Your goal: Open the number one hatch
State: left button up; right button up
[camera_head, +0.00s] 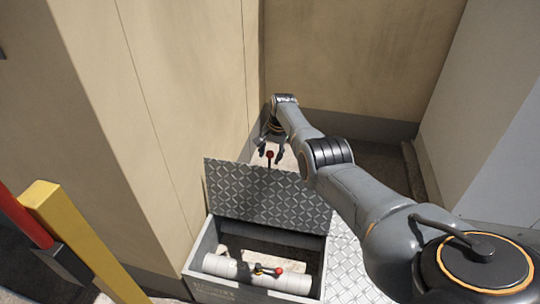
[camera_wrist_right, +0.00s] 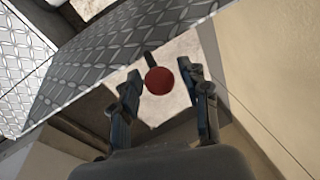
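The hatch lid (camera_head: 270,195), a grey diamond-plate panel, stands raised and leaning back behind its open box (camera_head: 314,243). A red ball knob (camera_head: 270,154) on a dark stem shows just above the lid's far edge; it also shows in the right wrist view (camera_wrist_right: 159,80). My right gripper (camera_head: 272,156) is beyond the lid, fingers pointing down. In the wrist view its fingers (camera_wrist_right: 162,84) are apart, with the knob appearing between the tips; I cannot tell whether they touch it. The lettering on the box front is unreadable, so the hatch number cannot be told. My left gripper is out of view.
Inside the box lies a white pipe (camera_head: 228,267) with a red-knobbed valve handle (camera_head: 278,271). A beige wall (camera_head: 190,80) rises close at the left, another (camera_head: 360,55) at the back. A yellow post (camera_head: 85,240) and red rail (camera_head: 22,215) stand at lower left.

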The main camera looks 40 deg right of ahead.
jog(key=shift+s+a+f, duration=0.1)
jog(key=shift+f, duration=0.05)
jog(key=v, duration=1.2)
dwell(0.6)
